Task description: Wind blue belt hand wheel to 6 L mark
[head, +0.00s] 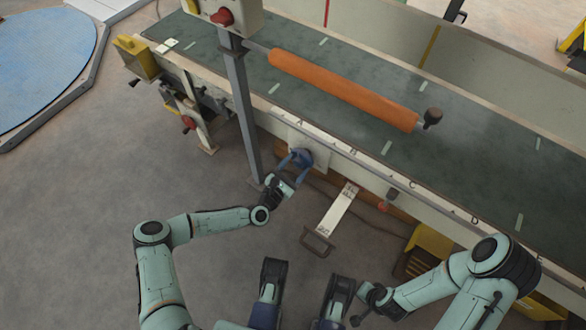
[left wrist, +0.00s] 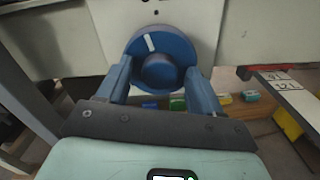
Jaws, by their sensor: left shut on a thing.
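The blue hand wheel (head: 303,157) sits on a pale plate on the conveyor's near side. It also shows in the left wrist view (left wrist: 172,47) as a round blue disc with a thick hub. A white mark on its face points up and slightly left, below small black dots on the plate. My left gripper (head: 292,168) is shut on the wheel, with its two blue fingers (left wrist: 160,85) on either side of the rim. My right gripper (head: 366,301) is low in the head view, away from the wheel; its jaw opening is unclear. I cannot read a 6 L mark.
A white scale strip (head: 337,207) with a dark handle juts out right of the wheel. A grey post (head: 242,110) stands just left of my left gripper. An orange roller (head: 345,90) lies over the green belt (head: 450,135). A yellow box (head: 428,252) is at right. Open floor lies left.

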